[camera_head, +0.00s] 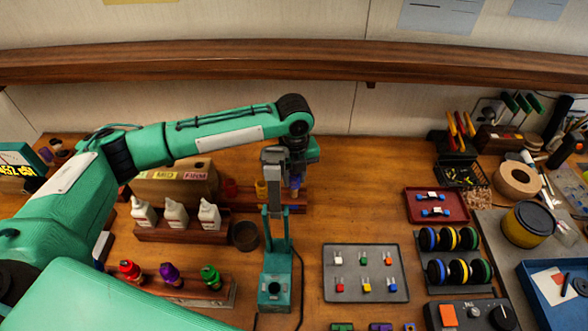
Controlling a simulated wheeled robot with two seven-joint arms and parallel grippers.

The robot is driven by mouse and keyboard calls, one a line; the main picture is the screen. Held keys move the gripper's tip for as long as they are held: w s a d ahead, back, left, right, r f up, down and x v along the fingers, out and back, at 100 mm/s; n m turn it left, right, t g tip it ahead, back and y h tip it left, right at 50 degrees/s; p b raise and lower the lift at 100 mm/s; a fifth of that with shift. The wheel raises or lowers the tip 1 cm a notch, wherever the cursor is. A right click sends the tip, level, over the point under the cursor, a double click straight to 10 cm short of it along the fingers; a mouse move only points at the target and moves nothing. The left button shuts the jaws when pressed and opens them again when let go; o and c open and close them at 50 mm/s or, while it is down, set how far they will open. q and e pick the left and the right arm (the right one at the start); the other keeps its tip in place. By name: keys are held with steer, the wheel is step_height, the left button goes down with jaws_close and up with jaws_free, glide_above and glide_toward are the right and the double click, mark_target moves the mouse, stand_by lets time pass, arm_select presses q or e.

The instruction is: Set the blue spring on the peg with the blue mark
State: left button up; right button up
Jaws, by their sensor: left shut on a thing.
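My left gripper (296,172) reaches in from the left and points down over the right end of a low wooden rack (275,206). It is shut on the blue spring (296,184), which is small and partly hidden by the fingers. A red spring (230,188) and a yellow spring (262,189) stand upright at the rack, left of the blue one. The peg with the blue mark cannot be made out, and I cannot tell whether the blue spring is around a peg. My right gripper is not in view.
A teal stand (275,277) rises in front of the rack. White bottles (175,214) and a box with coloured labels (180,182) are to the left. A grey tray (340,252) of small coloured parts and a dark red tray (454,193) lie right. Bare table separates rack and red tray.

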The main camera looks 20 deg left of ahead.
mark_target(294, 186)
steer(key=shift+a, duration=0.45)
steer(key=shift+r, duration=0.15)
arm_select(q)
steer(key=shift+p, duration=0.4)
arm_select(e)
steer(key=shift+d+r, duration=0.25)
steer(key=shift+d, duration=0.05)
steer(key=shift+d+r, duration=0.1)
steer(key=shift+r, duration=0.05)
arm_select(q)
steer(key=shift+f, duration=0.2)
steer(key=shift+f, duration=1.85)
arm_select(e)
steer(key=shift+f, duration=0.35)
